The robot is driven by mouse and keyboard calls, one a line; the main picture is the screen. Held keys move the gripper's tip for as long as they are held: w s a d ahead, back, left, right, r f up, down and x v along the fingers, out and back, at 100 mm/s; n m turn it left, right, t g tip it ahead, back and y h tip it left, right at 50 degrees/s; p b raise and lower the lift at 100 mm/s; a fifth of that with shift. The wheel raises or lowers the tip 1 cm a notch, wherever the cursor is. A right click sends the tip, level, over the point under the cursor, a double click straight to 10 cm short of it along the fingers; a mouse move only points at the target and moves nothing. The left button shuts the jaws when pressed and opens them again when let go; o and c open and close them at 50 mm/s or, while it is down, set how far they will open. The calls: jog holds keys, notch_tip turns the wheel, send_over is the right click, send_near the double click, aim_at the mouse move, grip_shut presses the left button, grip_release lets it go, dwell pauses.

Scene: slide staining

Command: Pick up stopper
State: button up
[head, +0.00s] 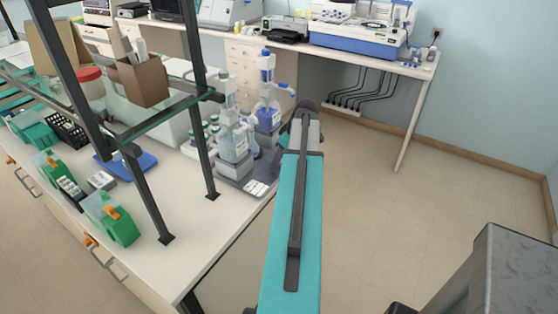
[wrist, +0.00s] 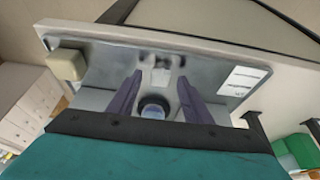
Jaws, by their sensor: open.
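My gripper (wrist: 160,77) shows in the wrist view as two purple fingers, spread apart with nothing clamped between them. A small round thing (wrist: 153,111) with a dark rim and pale blue centre lies between the finger bases; I cannot tell whether it is the stopper. In the head view my teal arm reaches to the bench's right edge and hides most of the gripper. No stopper is clearly recognisable there.
Two dispenser bottles, one clear (head: 234,143) and one blue-labelled (head: 267,115), stand on a grey tray (head: 232,183) left of my arm. Several small capped bottles stand behind. A glass shelf (head: 165,105) on dark posts overhangs the bench. The floor (head: 365,225) at right is clear.

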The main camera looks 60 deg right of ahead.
jog(key=shift+f, duration=0.2)
dwell(0.4)
jog(key=c, duration=1.1)
